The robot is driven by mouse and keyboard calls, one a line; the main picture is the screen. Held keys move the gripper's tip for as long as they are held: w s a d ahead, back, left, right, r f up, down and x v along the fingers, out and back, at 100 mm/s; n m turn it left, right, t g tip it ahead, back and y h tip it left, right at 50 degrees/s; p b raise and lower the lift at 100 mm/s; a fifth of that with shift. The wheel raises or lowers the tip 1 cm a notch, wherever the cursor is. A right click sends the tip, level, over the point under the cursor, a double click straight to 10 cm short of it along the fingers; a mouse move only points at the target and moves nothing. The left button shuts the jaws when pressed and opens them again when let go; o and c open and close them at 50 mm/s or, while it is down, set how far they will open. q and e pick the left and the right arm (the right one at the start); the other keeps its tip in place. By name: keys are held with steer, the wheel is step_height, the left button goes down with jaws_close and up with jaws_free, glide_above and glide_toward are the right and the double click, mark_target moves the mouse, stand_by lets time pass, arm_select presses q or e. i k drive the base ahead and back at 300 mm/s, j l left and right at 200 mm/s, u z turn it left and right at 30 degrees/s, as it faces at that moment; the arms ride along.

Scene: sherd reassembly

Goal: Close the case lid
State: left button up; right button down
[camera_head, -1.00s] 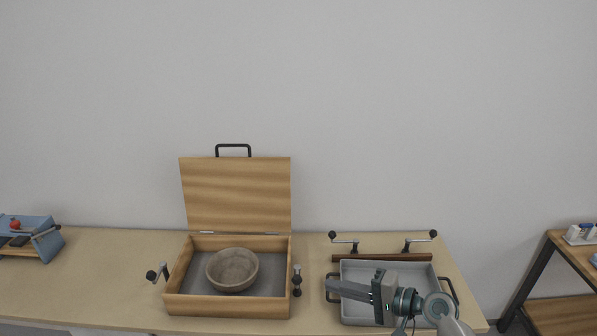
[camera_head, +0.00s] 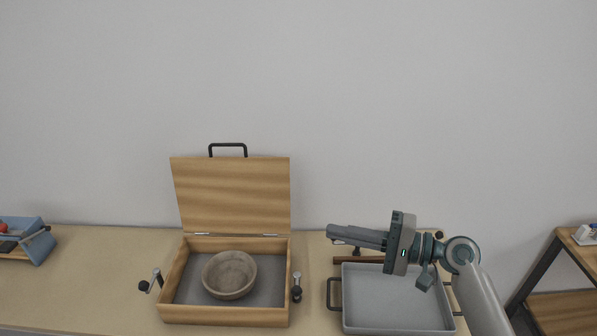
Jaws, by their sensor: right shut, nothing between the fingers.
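The wooden case (camera_head: 224,314) stands on the table left of centre. Its lid (camera_head: 231,194) stands open and upright at the back, with a black handle (camera_head: 228,146) on its top edge. A grey-brown bowl (camera_head: 229,274) sits inside the case on a dark lining. My right gripper (camera_head: 331,232) is shut and empty, to the right of the lid and above the back of the grey tray, with its fingers pointing left. My left gripper is not in view.
A grey tray (camera_head: 394,318) with black handles lies right of the case. Black-knobbed clamps (camera_head: 297,287) flank the case, with another at its left (camera_head: 149,280). A blue rack (camera_head: 37,243) stands far left. A wooden shelf (camera_head: 566,248) stands at the far right.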

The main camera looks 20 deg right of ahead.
mark_target(245, 194)
steer(key=i+l, duration=0.35)
steer(key=i, duration=0.15)
steer(key=i+l, duration=0.3)
steer(key=i, duration=0.25)
